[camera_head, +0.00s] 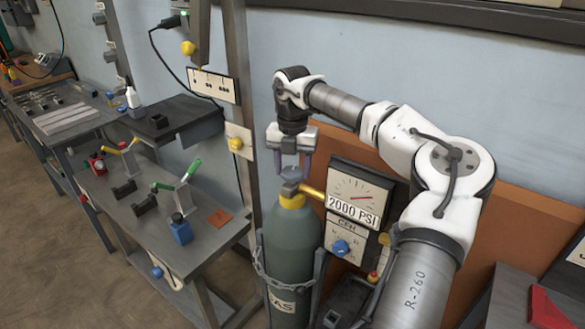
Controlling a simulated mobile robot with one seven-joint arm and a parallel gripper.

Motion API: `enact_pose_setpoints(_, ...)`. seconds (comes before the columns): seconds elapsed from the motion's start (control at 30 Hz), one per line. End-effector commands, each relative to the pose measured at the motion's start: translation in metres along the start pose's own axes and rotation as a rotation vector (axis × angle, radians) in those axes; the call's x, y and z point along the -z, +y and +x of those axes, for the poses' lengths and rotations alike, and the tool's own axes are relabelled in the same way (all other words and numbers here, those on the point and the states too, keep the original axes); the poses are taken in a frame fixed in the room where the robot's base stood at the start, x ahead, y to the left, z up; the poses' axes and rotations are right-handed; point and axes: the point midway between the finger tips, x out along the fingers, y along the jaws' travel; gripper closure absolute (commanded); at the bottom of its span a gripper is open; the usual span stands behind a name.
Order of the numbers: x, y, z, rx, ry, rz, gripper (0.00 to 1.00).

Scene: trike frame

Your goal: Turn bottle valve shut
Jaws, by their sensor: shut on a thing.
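A dark green gas bottle (291,255) stands upright, held by a chain, with a yellow collar at its neck. Its valve (289,189) sits on top, with a small blue-grey knob (290,173) above it. My gripper (291,172) points straight down over the bottle top, its two purple fingers on either side of the knob and shut on it. The fingers partly hide the knob, so its turn position cannot be told. A gauge (354,195) labelled 2000 PSI is beside the valve, with a red needle.
A second panel with a blue knob (341,247) is below the gauge. A metal post (241,110) stands close left of my gripper. An orange board (520,240) is behind my arm.

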Motion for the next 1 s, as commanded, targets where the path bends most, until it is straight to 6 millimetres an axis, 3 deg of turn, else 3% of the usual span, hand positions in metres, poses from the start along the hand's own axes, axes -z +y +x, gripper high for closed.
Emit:
enact_pose_setpoints(0.5, -0.0001, 0.0000, -0.0002, 0.000, -0.002, 0.354, 0.71)
enact_pose_setpoints(1.0, 0.0000, 0.0001, -0.0003, 0.000, -0.001, 0.428, 0.71)
